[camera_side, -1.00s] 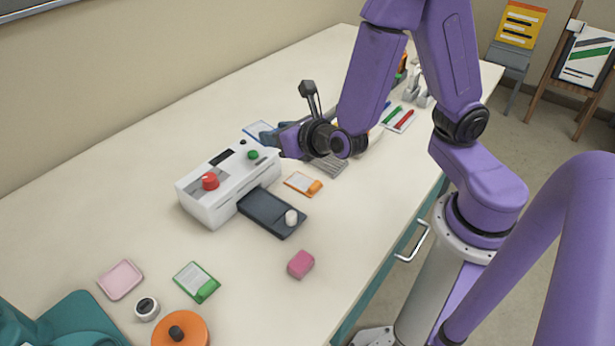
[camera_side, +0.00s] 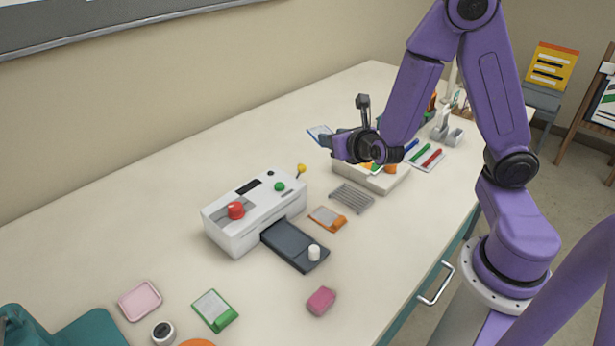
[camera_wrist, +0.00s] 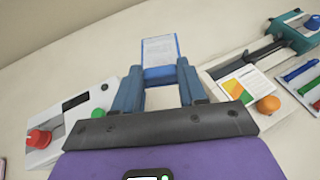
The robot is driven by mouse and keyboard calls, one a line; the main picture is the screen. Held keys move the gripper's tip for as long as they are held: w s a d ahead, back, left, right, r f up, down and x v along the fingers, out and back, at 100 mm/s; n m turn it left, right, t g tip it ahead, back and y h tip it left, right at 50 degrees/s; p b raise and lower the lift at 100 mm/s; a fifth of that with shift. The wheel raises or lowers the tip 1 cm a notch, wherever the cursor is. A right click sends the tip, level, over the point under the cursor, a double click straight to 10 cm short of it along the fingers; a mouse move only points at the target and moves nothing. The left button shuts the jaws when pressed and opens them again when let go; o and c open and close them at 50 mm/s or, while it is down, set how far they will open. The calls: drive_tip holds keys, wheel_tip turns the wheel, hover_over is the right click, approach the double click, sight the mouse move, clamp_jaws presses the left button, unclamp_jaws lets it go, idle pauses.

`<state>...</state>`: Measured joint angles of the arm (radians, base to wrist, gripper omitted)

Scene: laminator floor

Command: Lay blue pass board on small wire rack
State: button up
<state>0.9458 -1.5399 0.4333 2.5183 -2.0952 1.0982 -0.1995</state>
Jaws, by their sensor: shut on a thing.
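My gripper (camera_wrist: 161,84) is shut on the blue pass board (camera_wrist: 160,50), a small board with a blue border and a pale printed sheet. In the side view the board (camera_side: 320,133) is held up above the table, behind and left of the small wire rack. My gripper (camera_side: 332,143) hides part of its near edge there. The small wire rack (camera_side: 351,198) lies flat on the table, bare, in front of and below my gripper. In the wrist view I cannot see the rack.
A white laminator (camera_side: 255,213) with a dark tray (camera_side: 293,247) stands left of the rack. An orange board (camera_side: 327,218) lies beside the rack. A pale tray (camera_side: 375,180) lies behind it. A green board (camera_side: 214,309) and pink block (camera_side: 321,300) are nearer. The back-left table is clear.

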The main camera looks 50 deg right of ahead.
wheel_tip(320, 180, down, 4)
drive_tip(key=s+d+r, duration=0.1)
drive_tip(key=d, duration=0.2)
hover_over(311, 174)
drive_tip(key=f, duration=1)
drive_tip(key=shift+s+f, duration=0.2)
drive_tip(key=shift+w+d+f, duration=0.1)
drive_tip(key=shift+w+f, duration=0.1)
drive_tip(key=shift+f, duration=1.6)
drive_tip(key=shift+f, duration=0.1)
drive_tip(key=o, duration=1)
drive_tip(key=shift+o, duration=0.2)
